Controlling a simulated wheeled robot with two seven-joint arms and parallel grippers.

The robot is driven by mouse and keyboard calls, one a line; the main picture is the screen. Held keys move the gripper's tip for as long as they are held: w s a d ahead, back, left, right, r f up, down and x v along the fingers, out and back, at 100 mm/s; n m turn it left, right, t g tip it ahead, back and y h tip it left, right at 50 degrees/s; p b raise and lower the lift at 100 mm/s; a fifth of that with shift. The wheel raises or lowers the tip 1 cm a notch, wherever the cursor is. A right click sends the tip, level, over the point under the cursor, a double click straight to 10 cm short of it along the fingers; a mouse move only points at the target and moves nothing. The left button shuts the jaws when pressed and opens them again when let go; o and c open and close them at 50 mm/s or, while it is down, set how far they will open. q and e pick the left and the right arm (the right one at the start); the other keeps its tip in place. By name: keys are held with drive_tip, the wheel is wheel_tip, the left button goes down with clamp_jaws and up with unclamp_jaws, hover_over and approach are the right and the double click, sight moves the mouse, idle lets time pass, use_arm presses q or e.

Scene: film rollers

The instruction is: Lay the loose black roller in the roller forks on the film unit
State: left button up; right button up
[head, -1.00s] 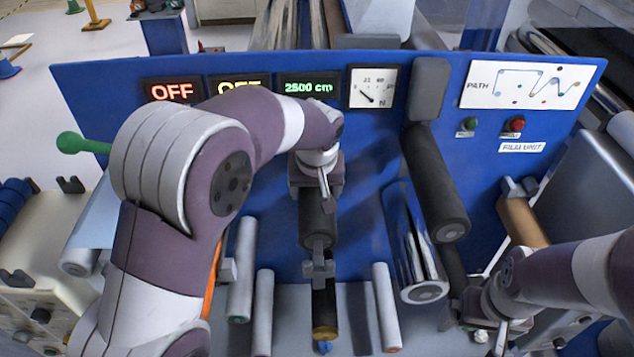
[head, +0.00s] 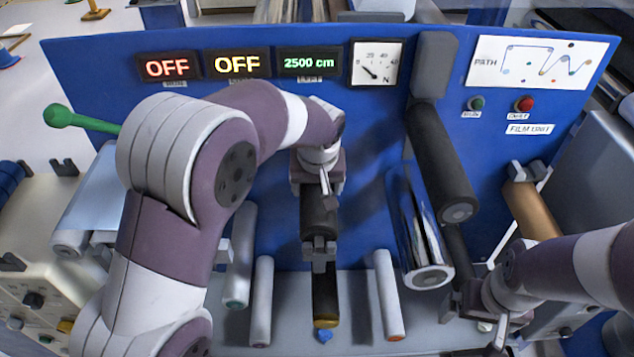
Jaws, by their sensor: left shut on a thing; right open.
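My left gripper (head: 319,188) points down in front of the blue panel and is shut on the loose black roller (head: 320,215). The roller's front end comes close to a grey two-pronged roller fork (head: 320,248). I cannot tell whether they touch. The far end of the roller and any fork behind it are hidden by the gripper and wrist. The film unit (head: 370,130) is a blue panel with displays and several rollers. My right gripper (head: 497,325) is open at the lower right, by the foot of the panel, with its fingertips only partly visible.
A dark roller with a brass end (head: 325,295) lies below the fork. Pale rollers (head: 262,300) and (head: 388,295) stand either side. A shiny roller (head: 425,250) and a large black roller (head: 442,165) are on the right. An orange roller (head: 530,208) sits further right.

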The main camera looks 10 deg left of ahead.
use_arm(q)
drive_tip(key=shift+f, duration=0.15)
drive_tip(key=shift+f+b, duration=0.4)
drive_tip(key=shift+f, duration=0.05)
drive_tip(key=o, duration=1.3)
drive_tip(key=shift+c, duration=0.2)
drive_tip(key=o, duration=0.4)
drive_tip(key=shift+s, duration=0.1)
drive_tip(key=b+v, duration=0.2)
drive_tip(key=v, duration=0.6)
drive_tip(key=shift+r, duration=0.1)
drive_tip(key=p+v, duration=0.4)
drive_tip(key=shift+s+r, duration=0.15)
drive_tip(key=shift+r, duration=0.2)
drive_tip(key=shift+f, duration=0.1)
